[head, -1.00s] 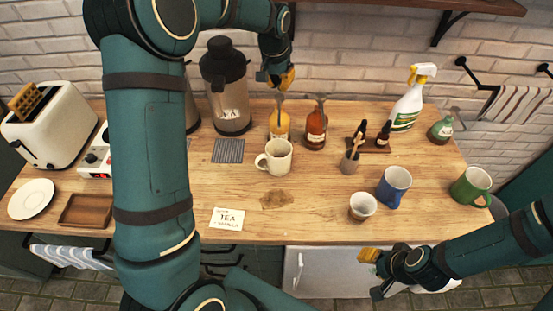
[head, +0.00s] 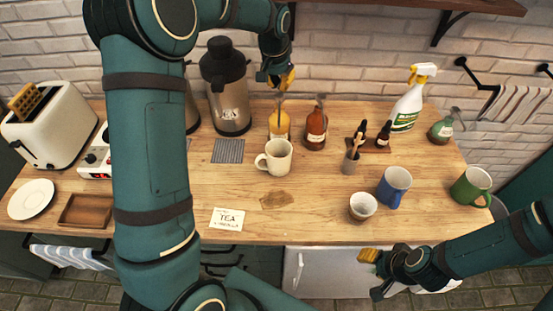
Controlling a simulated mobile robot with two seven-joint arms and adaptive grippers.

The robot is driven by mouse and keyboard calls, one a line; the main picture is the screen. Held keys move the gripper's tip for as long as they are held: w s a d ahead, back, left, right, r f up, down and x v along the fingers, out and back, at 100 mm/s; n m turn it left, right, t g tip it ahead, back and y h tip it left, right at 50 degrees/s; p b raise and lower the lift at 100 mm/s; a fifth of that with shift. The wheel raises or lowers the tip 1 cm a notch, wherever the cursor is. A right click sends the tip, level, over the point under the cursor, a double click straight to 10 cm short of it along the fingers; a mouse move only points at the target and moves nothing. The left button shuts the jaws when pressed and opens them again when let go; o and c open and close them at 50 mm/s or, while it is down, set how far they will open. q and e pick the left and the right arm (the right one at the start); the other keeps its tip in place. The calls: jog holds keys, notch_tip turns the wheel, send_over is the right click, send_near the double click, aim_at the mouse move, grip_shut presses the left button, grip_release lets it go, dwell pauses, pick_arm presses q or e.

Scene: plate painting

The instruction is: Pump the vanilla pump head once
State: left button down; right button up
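The amber-yellow pump bottle (head: 279,125), which I take for the vanilla, stands near the back of the counter behind a cream mug (head: 277,158). Its slim pump head (head: 281,104) points up. My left gripper (head: 286,78) is right above that pump head, pointing down, its yellow fingertips close together with nothing visible between them. Whether they touch the pump top is too small to tell. A brown pump bottle (head: 315,127) stands just to the right. My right gripper (head: 370,256) hangs at the counter's front edge, away from the bottles; its finger gap is not clear.
A tea urn (head: 228,88) stands left of the bottles. A card reading TEA and seemingly vanilla (head: 227,219) lies at the front. A blue mug (head: 394,187), white cup (head: 362,206) and green mug (head: 471,187) are at right. A brown stain (head: 276,199) marks the counter.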

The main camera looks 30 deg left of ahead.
aim_at(279, 96)
pick_arm(q)
jog(key=shift+f, duration=0.15)
jog(key=shift+s+b+x, duration=0.2)
jog(key=shift+b+x, duration=0.55)
jog(key=shift+x, duration=0.35)
jog(key=shift+s+b+x, duration=0.25)
jog(key=shift+b+x, duration=0.45)
jog(key=shift+x, duration=0.35)
jog(key=shift+s+f, duration=0.1)
jog(key=shift+w+p+v, duration=0.25)
jog(key=shift+p+v, duration=0.6)
jog(key=shift+v, duration=0.3)
jog(key=shift+w+p+v, duration=0.25)
jog(key=shift+p+v, duration=0.6)
jog(key=shift+v, duration=0.3)
jog(key=shift+w+r, duration=0.1)
jog(key=shift+r, duration=0.1)
